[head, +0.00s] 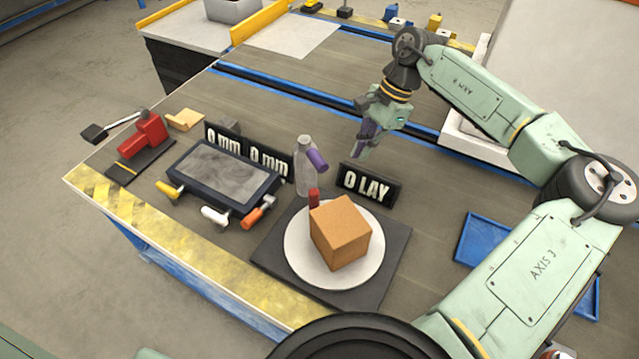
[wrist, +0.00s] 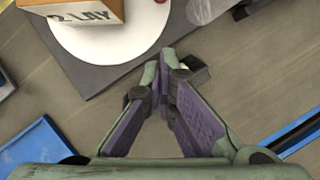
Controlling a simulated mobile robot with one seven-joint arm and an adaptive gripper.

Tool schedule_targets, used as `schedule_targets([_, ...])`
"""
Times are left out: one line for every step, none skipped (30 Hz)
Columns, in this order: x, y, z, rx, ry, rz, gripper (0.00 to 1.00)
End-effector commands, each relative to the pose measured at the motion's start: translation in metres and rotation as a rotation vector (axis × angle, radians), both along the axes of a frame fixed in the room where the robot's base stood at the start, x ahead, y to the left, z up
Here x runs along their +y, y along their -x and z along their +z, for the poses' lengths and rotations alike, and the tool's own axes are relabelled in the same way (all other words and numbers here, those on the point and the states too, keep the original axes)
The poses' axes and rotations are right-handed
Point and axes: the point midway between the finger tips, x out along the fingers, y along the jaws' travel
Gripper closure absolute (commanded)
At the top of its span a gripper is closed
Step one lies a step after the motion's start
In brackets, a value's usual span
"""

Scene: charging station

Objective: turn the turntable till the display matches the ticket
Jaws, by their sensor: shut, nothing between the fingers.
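The turntable is a white disc (head: 301,258) on a dark square base (head: 277,255), with a brown box (head: 338,232) on it. A red peg (head: 314,198) stands at the disc's far edge. A black display (head: 370,186) behind it reads "0 LAY". In the wrist view the disc (wrist: 110,47) carries the box (wrist: 85,10), which has dark lettering on one face. My gripper (head: 361,152) is shut and empty above the table beyond the display, apart from the turntable. Its fingertips meet in the wrist view (wrist: 161,66). I cannot make out a ticket.
A clear bottle (head: 303,168) with a purple part stands left of the display. Two "0 mm" signs (head: 245,150), a dark-framed grey plate (head: 222,172) with handles and a red clamp (head: 143,135) are further left. A blue tray (head: 480,240) lies right.

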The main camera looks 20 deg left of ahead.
Motion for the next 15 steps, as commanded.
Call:
schedule_targets([-0.003,0.000,0.001,0.001,0.001,-0.002,1.00])
schedule_targets([-0.005,-0.001,0.000,0.001,0.001,-0.003,1.00])
schedule_targets([-0.006,-0.001,-0.001,0.001,0.001,-0.003,1.00])
schedule_targets([-0.006,0.000,-0.003,0.001,0.001,-0.003,1.00])
schedule_targets([-0.006,0.000,-0.004,0.001,0.001,-0.003,1.00])
schedule_targets([-0.005,0.000,-0.007,0.001,0.001,-0.003,1.00])
schedule_targets([-0.005,0.001,-0.009,0.001,0.001,-0.002,1.00])
schedule_targets([-0.004,0.002,-0.012,0.001,0.001,-0.002,1.00])
schedule_targets([-0.002,0.004,-0.017,0.002,0.002,0.000,1.00])
schedule_targets([-0.001,0.006,-0.022,0.002,0.001,0.000,1.00])
schedule_targets([0.001,0.007,-0.027,0.002,0.000,-0.001,1.00])
schedule_targets([0.003,0.010,-0.034,0.003,0.000,0.000,1.00])
schedule_targets([0.004,0.011,-0.040,0.002,0.001,0.000,1.00])
schedule_targets([0.006,0.013,-0.046,0.003,0.000,0.000,1.00])
schedule_targets([0.009,0.016,-0.054,0.004,0.000,0.000,1.00])
